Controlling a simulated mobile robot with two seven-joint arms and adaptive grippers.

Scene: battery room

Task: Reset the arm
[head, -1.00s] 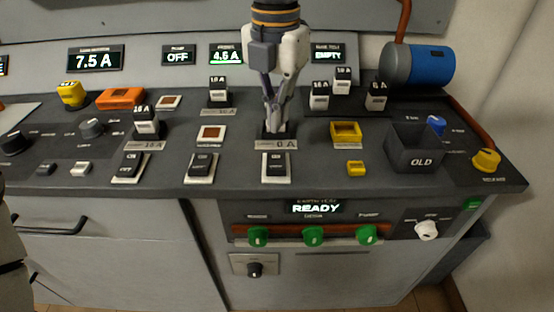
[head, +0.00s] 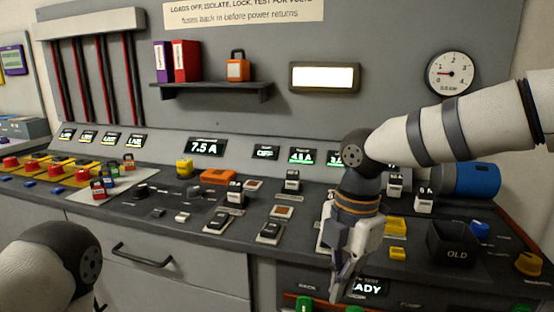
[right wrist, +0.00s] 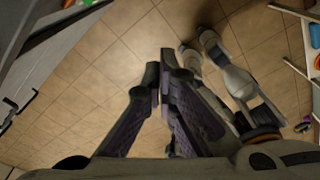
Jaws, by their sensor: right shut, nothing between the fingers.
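My right arm (head: 450,130) comes in from the right, across the console, and bends down at a dark joint. My right gripper (head: 338,288) points down at the front edge of the console, over the lit front display, and hides part of it. Its fingers are shut and empty. In the right wrist view the closed fingers (right wrist: 165,85) are over the tiled floor, with nothing between them. My left arm (head: 50,265) shows only as a rounded link at the lower left; its gripper is out of the picture.
The grey console holds a black OLD bin (head: 453,243), a blue cylinder (head: 472,181), yellow blocks, switches and fuses. A drawer handle (head: 140,254) juts from the cabinet front. A shelf (head: 212,88) with binders and an orange padlock (head: 237,66) hangs behind.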

